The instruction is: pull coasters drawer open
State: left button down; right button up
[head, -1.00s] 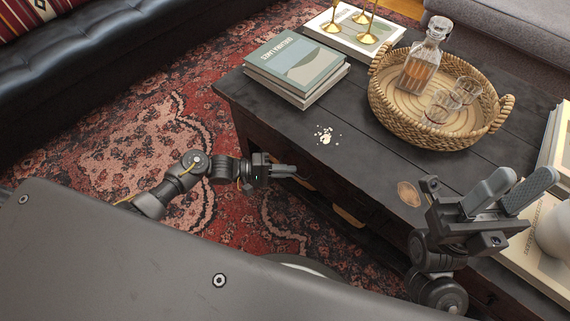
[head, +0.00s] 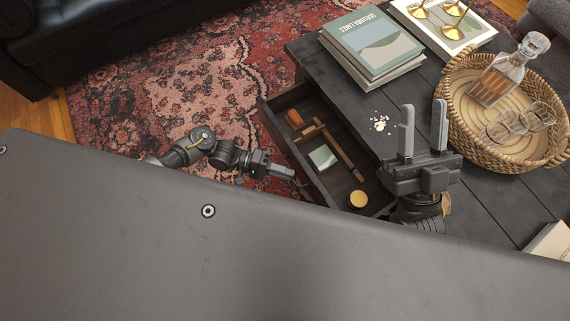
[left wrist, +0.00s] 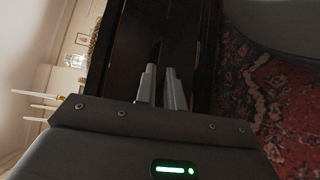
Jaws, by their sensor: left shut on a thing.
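The drawer (head: 340,188) of the dark coffee table stands open in the head view, its inside showing. It holds a wooden cross-shaped piece (head: 327,139), a reddish-brown item (head: 294,118), a pale green square item (head: 322,158) and a round yellow item (head: 358,199). My left gripper (head: 288,172) is at the drawer's front, shut on the drawer handle, which its fingers hide. In the left wrist view the fingers (left wrist: 161,75) lie close together against the dark front. My right gripper (head: 424,112) is open and empty, above the table top.
The table top (head: 460,205) carries stacked books (head: 372,48), white crumbs (head: 379,122) and a wicker tray (head: 453,105) with a decanter (head: 497,80) and glasses. Another book with brass holders (head: 447,24) lies at the back. Patterned rug (head: 200,90) lies left of the drawer.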

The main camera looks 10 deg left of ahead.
pick_arm(q)
jog(key=shift+a, duration=0.15)
pick_arm(e)
jog(key=shift+a, duration=0.1)
pick_arm(q)
jog(key=c, duration=1.5)
grip_release()
jog(key=shift+s, duration=0.1)
jog(key=a+r, duration=0.1)
jog(key=a, duration=0.9)
jog(key=shift+a+r+p, duration=0.25)
jog(key=shift+a+p, duration=0.05)
jog(key=shift+a, duration=0.05)
pick_arm(e)
jog(key=shift+w+a+f+g, duration=0.25)
jog(key=shift+a+f+g, duration=0.2)
jog(key=shift+g, duration=0.25)
jog(key=shift+r, duration=0.15)
